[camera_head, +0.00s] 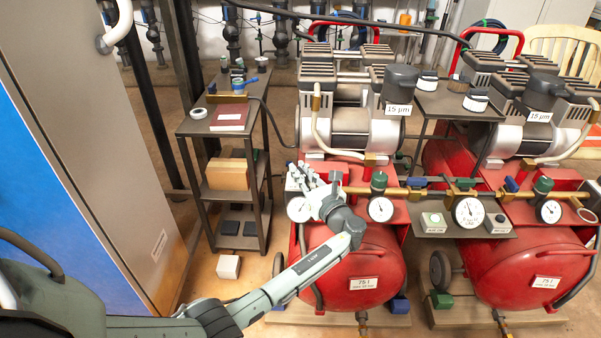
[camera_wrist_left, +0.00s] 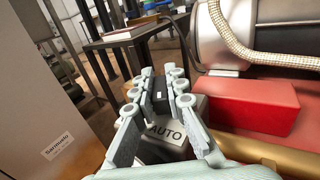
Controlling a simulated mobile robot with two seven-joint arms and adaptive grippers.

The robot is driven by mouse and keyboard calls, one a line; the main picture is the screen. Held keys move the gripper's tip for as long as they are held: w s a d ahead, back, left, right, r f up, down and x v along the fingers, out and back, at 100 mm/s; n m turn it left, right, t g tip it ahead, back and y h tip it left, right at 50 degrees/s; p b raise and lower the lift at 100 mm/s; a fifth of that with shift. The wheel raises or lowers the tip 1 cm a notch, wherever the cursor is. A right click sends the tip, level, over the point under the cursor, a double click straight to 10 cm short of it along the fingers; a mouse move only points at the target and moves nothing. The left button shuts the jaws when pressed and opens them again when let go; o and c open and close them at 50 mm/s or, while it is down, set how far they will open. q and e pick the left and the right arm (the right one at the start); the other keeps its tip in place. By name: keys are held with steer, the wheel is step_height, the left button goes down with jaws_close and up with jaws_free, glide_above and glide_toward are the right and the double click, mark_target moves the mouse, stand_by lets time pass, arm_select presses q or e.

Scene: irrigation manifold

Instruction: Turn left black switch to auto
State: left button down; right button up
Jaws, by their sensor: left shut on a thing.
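My left gripper (camera_head: 303,181) reaches to the left compressor's front, beside the left gauge (camera_head: 299,209). In the left wrist view, the fingers of my left gripper (camera_wrist_left: 163,80) are shut on a black switch (camera_wrist_left: 160,100). The switch has a small white mark and sits on a grey box. A label reading AUTO (camera_wrist_left: 166,133) shows on the box just below the switch, between the fingers. In the head view my gripper hides the switch. I cannot tell exactly which way its mark points. My right gripper is not in view.
The left red tank (camera_head: 350,262) and its brass pipe with gauges lie right of my left gripper. A dark shelf rack (camera_head: 268,160) stands to the left, with a cabinet (camera_head: 90,90) beyond it. A second compressor (camera_head: 520,270) stands at right. A white box (camera_head: 229,266) lies on the floor.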

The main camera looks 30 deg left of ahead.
mark_target(306, 177)
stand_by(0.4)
arm_select(q)
steer(key=c, duration=1.5)
jaws_free()
steer(key=shift+c, duration=0.2)
steer(key=v, duration=0.7)
steer(key=shift+s+d, duration=0.1)
steer(key=shift+d, duration=0.1)
